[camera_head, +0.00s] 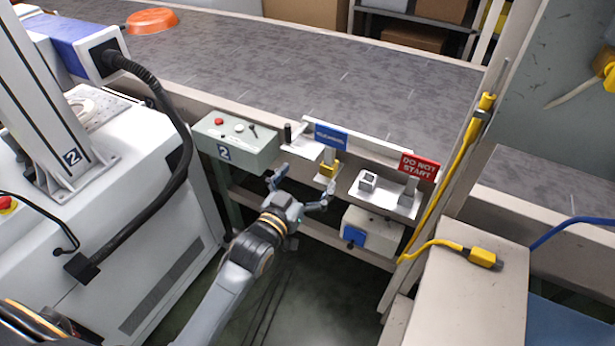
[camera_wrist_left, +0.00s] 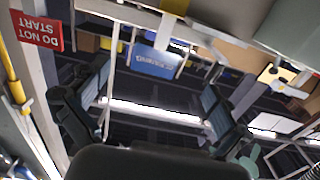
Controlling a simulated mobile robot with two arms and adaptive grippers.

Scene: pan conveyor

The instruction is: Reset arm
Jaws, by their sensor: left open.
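My left gripper (camera_head: 302,184) is open and empty in the head view, with its two fingers spread wide apart. It is in front of the conveyor's near side, between the grey control box (camera_head: 236,144) marked 2 and the lower box with a blue front (camera_head: 373,229). The left wrist view shows the same open fingers (camera_wrist_left: 152,100) with nothing held between them. A blue sign (camera_wrist_left: 157,62) and a red DO NOT START sign (camera_wrist_left: 38,29) appear upside down there. My right gripper is not in view.
The grey conveyor belt (camera_head: 300,62) runs behind the control boxes. A small bracket (camera_head: 388,194) stands under the red sign (camera_head: 419,166). A white machine (camera_head: 110,240) is on the left. A post with a yellow cable (camera_head: 450,165) and a beige cabinet (camera_head: 470,290) are on the right.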

